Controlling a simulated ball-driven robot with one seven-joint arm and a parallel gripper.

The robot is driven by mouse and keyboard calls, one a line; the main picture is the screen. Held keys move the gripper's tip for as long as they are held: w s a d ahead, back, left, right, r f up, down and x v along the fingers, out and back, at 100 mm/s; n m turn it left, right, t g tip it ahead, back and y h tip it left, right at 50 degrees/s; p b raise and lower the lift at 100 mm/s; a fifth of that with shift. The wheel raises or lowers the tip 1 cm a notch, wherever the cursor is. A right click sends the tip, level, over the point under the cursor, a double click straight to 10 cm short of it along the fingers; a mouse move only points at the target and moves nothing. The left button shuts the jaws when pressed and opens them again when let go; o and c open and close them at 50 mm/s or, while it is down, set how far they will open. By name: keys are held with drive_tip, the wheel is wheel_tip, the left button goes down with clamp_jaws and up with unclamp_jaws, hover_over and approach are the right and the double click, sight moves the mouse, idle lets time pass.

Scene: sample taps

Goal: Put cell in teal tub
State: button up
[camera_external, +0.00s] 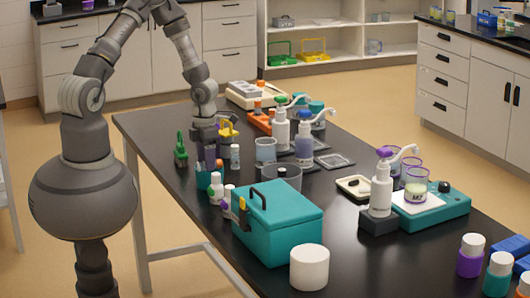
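My gripper (208,158) points down over the left end of the black table, among a crowd of small bottles and holders. Its fingers are small and dark here, and I cannot tell whether they are open or hold something. A large teal box (278,228) with a dark handle on top stands at the near left part of the table, its top looking closed. A smaller teal container (204,181) stands just below my gripper. I cannot tell which of these is the teal tub. I cannot pick out the cell for certain.
Close to my gripper are a green holder (181,155), a yellow holder (227,131) and a small white bottle (235,157). A clear beaker (284,175), pump bottles and a teal scale (449,208) stand to the right. A white cylinder (309,267) stands in front of the teal box.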

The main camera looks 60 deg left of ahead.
wheel_tip(320, 180, up, 12)
drive_tip(key=p, duration=0.6)
drive_tip(key=shift+r, duration=0.2)
drive_tip(key=shift+w+r, duration=0.1)
